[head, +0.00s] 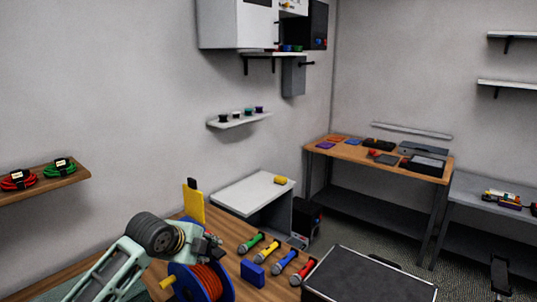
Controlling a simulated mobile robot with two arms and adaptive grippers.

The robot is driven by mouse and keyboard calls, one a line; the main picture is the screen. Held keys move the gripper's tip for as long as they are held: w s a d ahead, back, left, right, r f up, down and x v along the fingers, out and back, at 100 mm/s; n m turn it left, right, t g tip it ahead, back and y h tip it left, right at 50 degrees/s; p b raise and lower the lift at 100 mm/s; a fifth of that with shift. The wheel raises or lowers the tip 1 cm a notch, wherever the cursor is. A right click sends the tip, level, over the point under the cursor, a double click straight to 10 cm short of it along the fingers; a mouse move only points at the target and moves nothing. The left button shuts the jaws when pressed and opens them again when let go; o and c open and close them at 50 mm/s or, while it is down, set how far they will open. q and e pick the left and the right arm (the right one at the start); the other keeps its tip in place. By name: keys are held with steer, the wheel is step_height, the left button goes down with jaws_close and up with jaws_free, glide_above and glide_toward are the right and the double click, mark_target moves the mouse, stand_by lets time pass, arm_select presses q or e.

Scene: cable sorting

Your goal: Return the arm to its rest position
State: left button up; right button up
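My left arm comes in from the lower left of the head view, with a pale link and a thick dark wrist. My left gripper (210,243) is at the end of it, above the wooden table (231,262). It is small and dark here, and I cannot tell whether its fingers are open or shut. A blue reel with orange-red cable (203,282) is just below the gripper in the picture; I cannot tell if they touch. My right gripper is not in view.
Several coloured microphones (269,251) and a blue box (252,273) lie right of the reel. A yellow upright piece (193,204) stands behind the wrist. A black case (365,277) is at the lower right. A wooden shelf (68,183) with cable coils is at left.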

arm_select(q)
steer(key=s+d+f+n+g, duration=0.1)
steer(key=s+d+f+n, duration=0.25)
steer(key=s+f, duration=0.6)
steer(key=s+d+f+n+g, duration=0.15)
steer(key=s+f+n, duration=0.45)
steer(key=s, duration=0.6)
steer(key=s+a+f+n+g+y, duration=0.15)
steer(key=s+a+n, duration=0.3)
steer(key=s, duration=0.65)
steer(key=s+a+f+n+g+y, duration=0.1)
steer(key=s+a+f+n, duration=0.3)
steer(key=s, duration=0.8)
step_height(320, 180, down, 29)
steer(key=d+g+b, duration=0.1)
steer(key=d+b, duration=0.1)
steer(key=b, duration=0.5)
steer(key=s+a+f+b, duration=0.1)
steer(key=s+f+b, duration=0.2)
steer(key=s+f, duration=0.6)
steer(key=s+a+f+g+b, duration=0.1)
steer(key=s+a+f+b, duration=0.1)
steer(key=s+f, duration=0.7)
step_height(320, 180, down, 7)
steer(key=shift+a+r+b, duration=0.1)
steer(key=shift+a+b, duration=0.1)
steer(key=shift+b, duration=0.5)
